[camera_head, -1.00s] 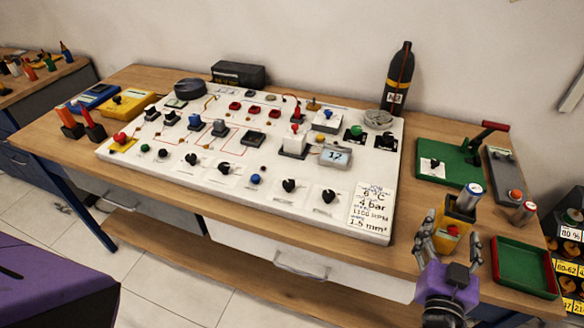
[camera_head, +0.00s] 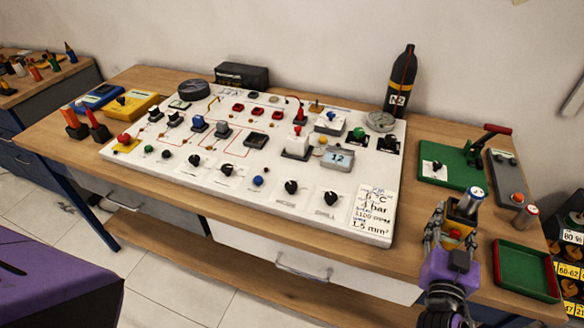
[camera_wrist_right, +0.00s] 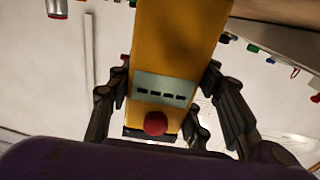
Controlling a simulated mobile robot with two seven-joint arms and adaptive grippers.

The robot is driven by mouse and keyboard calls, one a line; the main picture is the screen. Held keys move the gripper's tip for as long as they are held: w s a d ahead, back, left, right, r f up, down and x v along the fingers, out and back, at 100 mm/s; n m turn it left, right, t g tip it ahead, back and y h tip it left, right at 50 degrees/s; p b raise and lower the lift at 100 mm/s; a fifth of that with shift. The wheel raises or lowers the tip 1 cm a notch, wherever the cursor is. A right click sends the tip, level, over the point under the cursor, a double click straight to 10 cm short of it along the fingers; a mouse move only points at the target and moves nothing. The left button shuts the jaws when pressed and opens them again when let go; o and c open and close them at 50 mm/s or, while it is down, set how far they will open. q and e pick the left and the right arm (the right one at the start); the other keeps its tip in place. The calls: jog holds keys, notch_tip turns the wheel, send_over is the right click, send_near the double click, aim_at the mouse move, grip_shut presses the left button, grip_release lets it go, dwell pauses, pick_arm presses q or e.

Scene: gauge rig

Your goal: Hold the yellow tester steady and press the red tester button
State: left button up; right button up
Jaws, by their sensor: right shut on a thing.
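The yellow tester (camera_head: 460,218) stands upright at the right front of the table. My right gripper (camera_head: 453,232) is shut around the tester's lower part, fingers on both sides. In the right wrist view the yellow tester (camera_wrist_right: 180,40) rises between the fingers of my right gripper (camera_wrist_right: 165,80). The red tester button (camera_wrist_right: 156,123) is below a pale display with dark dashes, and no finger covers it. The red button (camera_head: 455,234) also shows small in the head view. My left gripper is not in view.
A red-rimmed green tray (camera_head: 500,262) lies to the right of the tester. A red-and-silver battery (camera_head: 525,215) is behind it. The white gauge panel (camera_head: 300,205) with knobs and switches fills the table to the left. A green lever device (camera_head: 450,165) stands behind.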

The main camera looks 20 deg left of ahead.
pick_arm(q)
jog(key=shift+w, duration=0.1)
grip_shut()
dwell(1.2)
